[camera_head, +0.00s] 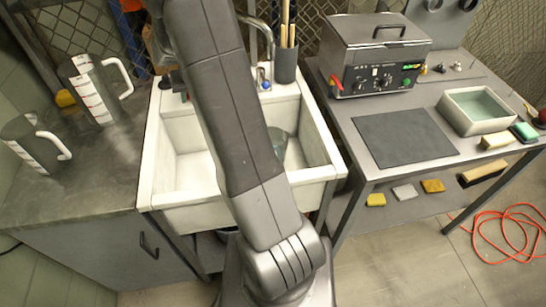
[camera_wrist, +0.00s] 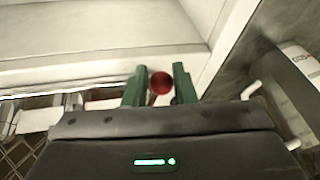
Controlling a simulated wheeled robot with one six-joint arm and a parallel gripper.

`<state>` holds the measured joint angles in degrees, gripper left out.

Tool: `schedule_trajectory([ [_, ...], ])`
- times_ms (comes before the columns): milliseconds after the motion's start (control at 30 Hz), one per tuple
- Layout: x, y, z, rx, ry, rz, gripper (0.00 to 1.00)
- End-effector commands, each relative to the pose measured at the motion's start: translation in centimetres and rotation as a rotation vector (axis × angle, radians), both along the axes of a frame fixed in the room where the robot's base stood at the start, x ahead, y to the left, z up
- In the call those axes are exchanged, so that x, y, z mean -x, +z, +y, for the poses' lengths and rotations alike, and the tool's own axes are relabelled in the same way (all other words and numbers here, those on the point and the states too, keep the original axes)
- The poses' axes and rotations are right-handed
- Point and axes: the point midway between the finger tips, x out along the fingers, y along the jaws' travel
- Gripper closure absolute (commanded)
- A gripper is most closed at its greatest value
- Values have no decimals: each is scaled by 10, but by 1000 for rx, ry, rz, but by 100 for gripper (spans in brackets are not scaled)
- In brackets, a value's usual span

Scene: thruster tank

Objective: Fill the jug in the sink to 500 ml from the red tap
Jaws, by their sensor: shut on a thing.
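The white sink (camera_head: 177,143) stands in the middle of the head view, mostly behind my arm. A greyish jug (camera_head: 280,140) shows in part inside the sink at the right of my arm. Its marks and water level cannot be seen. In the wrist view my gripper (camera_wrist: 160,86) has its two green fingers closed around the round red tap knob (camera_wrist: 160,83). The gripper is largely hidden in the head view.
A tall marked jug (camera_head: 92,92) and a smaller one (camera_head: 35,146) stand on the left counter (camera_head: 95,185). A cup of sticks (camera_head: 286,68) stands at the sink's back right. The right bench holds a metal bath (camera_head: 375,55), dark mat (camera_head: 405,138) and basin (camera_head: 477,110). An orange cable (camera_head: 505,235) lies on the floor.

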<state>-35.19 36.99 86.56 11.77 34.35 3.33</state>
Motion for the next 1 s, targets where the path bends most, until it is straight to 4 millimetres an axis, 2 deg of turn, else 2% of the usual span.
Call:
schedule_trajectory([
  [33, -11, 10, 7, -16, -5, -36, 99],
  [467, -7, 8, 15, -15, 0, -31, 98],
  [767, -5, 7, 32, -14, 2, -27, 97],
  [1000, -5, 6, 33, -13, 1, -25, 97],
])
